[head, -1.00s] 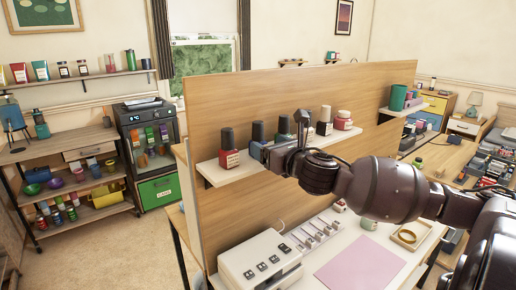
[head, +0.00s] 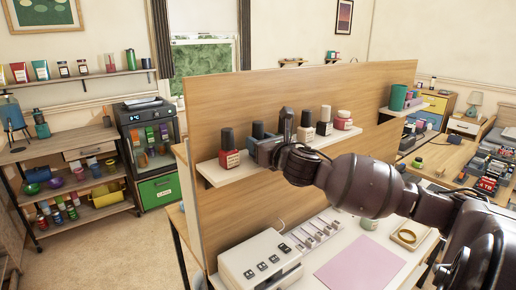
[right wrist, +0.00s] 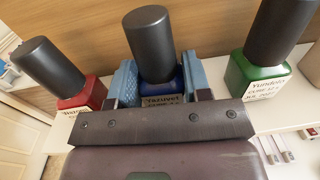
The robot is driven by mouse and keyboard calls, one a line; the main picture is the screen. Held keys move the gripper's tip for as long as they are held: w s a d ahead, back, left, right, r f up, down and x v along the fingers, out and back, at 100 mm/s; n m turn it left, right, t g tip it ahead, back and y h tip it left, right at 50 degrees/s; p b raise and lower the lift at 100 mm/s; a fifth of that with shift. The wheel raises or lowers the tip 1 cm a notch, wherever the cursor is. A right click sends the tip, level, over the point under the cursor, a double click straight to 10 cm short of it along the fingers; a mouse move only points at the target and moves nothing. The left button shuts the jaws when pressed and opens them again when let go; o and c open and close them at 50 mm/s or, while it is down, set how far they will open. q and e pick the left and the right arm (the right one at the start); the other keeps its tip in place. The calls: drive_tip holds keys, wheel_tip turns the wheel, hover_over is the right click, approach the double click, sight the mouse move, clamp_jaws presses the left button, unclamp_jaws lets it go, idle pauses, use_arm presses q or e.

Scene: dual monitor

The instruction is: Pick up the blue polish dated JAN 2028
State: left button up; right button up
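The blue polish bottle (right wrist: 162,88) stands between the two light-blue fingers of my right gripper (right wrist: 160,84) in the right wrist view. Its black cap rises above them, and its label is only partly visible, so I cannot read the date surely. The fingers lie close along both sides; I cannot tell whether they press on it. In the head view its black cap (head: 258,130) shows above my right gripper (head: 263,153), which hides most of its body. The bottle appears upright on the white shelf (head: 213,176). My left gripper is not in view.
A red polish (right wrist: 80,98) stands close on the left and a green polish (right wrist: 258,75), labelled JUL with an unclear year, on the right. A cream bottle (head: 324,128) and a round red one (head: 343,122) stand further along. A wooden panel (head: 300,90) backs the shelf.

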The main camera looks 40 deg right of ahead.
drive_tip(key=c, duration=0.4)
drive_tip(key=shift+r, duration=0.1)
